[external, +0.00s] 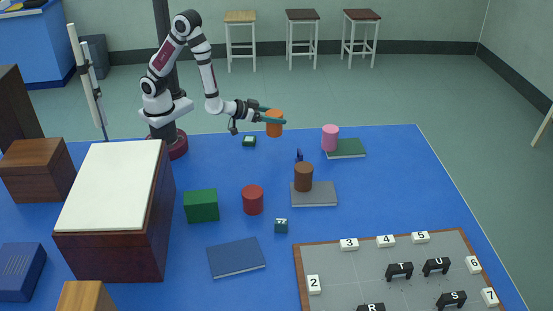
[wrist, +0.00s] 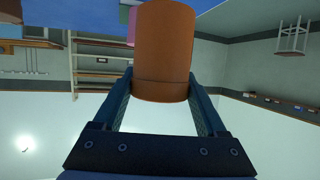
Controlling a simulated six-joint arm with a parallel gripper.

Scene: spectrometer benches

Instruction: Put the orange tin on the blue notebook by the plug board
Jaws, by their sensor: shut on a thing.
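The orange tin (external: 274,123) is held between the fingers of my gripper (external: 262,115), raised above the far edge of the blue table. In the wrist view the orange tin (wrist: 165,50) fills the upper middle, between the two fingers of my gripper (wrist: 163,100). The blue notebook (external: 236,258) lies flat at the front of the table, with nothing on it. It is left of the grey plug board (external: 345,285), which bears numbered white blocks and black lettered pieces.
A brown tin (external: 303,177) stands on a grey notebook (external: 314,200); a pink tin (external: 330,137) stands on a green notebook (external: 346,150). A red tin (external: 252,199), green box (external: 201,205) and teal cube (external: 281,226) stand mid-table. A large white-topped box (external: 113,185) rises at left.

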